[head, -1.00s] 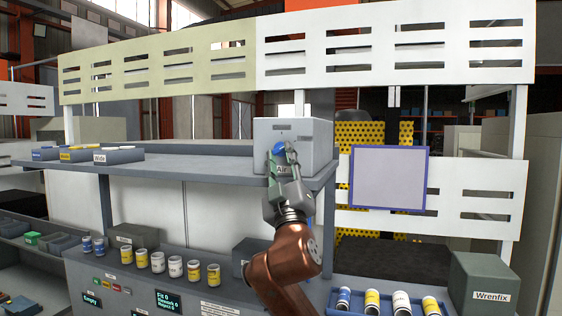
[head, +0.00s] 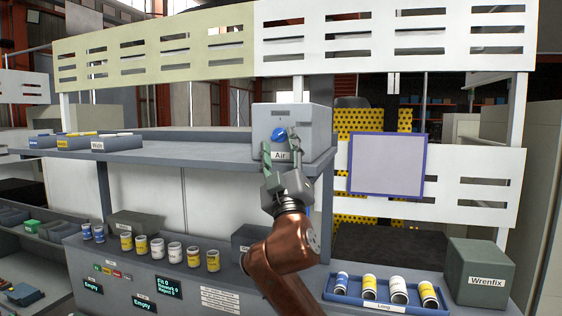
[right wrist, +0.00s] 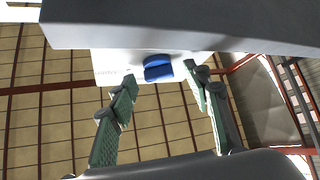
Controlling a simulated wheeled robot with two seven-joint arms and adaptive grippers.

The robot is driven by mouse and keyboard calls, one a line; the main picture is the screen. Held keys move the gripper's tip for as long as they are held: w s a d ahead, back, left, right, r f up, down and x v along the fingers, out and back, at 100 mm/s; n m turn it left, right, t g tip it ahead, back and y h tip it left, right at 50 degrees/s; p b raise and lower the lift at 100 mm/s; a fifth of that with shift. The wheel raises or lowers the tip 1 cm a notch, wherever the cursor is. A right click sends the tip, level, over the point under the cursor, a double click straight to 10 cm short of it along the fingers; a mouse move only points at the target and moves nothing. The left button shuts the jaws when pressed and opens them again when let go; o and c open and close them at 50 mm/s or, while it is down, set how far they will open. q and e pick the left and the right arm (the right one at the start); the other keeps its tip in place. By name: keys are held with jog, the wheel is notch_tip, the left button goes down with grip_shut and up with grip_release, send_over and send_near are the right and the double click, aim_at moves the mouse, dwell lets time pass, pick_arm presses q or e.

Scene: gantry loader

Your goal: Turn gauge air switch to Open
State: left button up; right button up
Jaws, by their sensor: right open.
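The gauge air switch is a round blue knob (head: 278,134) on the front of a light grey box (head: 314,128) labelled "Air", standing at the right end of the upper shelf. My right gripper (head: 280,147) is open, just below and in front of the knob, with its green fingers pointing up at it. In the right wrist view the blue knob (right wrist: 157,68) shows a raised grip bar and sits between the two open fingertips (right wrist: 160,79), with visible gaps on both sides. The knob's position marks are too small to read. My left gripper is not in view.
The grey shelf (head: 215,151) runs left from the box, with small labelled trays (head: 110,143) at its far end. Cans stand on the lower counter. A blue tray of cans (head: 385,305) and a Wrenfix box (head: 480,275) are at lower right. A blue-framed panel (head: 388,166) hangs right of the box.

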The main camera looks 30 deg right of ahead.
jog(key=v, duration=1.1)
jog(key=shift+a+f, duration=0.1)
